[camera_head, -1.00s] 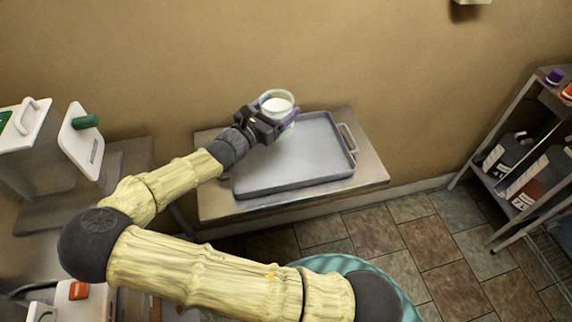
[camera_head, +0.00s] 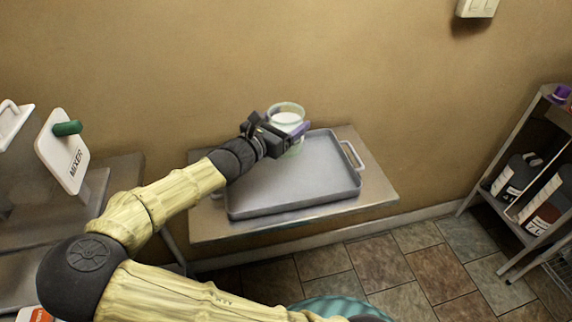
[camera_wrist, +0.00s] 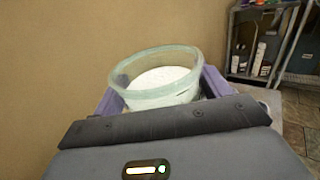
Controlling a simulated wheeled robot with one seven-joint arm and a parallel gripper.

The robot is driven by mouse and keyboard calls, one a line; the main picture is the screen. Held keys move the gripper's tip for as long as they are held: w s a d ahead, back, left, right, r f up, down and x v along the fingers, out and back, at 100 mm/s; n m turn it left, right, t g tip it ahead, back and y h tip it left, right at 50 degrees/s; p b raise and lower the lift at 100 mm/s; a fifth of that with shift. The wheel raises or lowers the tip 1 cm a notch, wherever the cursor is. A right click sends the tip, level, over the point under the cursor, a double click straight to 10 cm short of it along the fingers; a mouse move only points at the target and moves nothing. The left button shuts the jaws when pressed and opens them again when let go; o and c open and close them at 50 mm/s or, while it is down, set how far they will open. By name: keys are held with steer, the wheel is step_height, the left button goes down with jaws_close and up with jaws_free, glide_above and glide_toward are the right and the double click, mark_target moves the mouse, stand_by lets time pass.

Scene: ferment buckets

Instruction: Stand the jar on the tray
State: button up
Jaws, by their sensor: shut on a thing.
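The jar (camera_head: 287,118) is clear glass with white contents, and it is upright. My gripper (camera_head: 288,133) is shut on it, with purple fingers on both sides. In the wrist view the jar (camera_wrist: 158,80) stands between the fingers, its open rim facing up. The grey metal tray (camera_head: 305,178) lies on a steel table against the wall. The jar is at the tray's back edge in the head view. I cannot tell whether its base touches the tray, as my gripper hides part of it.
The steel table (camera_head: 372,190) has bare room to the right of the tray. A panel marked MIXER (camera_head: 62,152) stands at the left. A shelf rack (camera_head: 520,150) with bottles stands at the right, beyond clear tiled floor (camera_head: 430,255).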

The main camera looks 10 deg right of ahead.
step_height(320, 180, down, 6)
steer(key=shift+r+b, duration=0.25)
steer(key=shift+b, duration=0.2)
steer(key=shift+f+b, duration=0.3)
steer(key=shift+f, duration=1.55)
steer(key=shift+f, duration=0.15)
steer(key=o, duration=1.6)
steer(key=p+v, duration=0.1)
steer(key=v, duration=1.1)
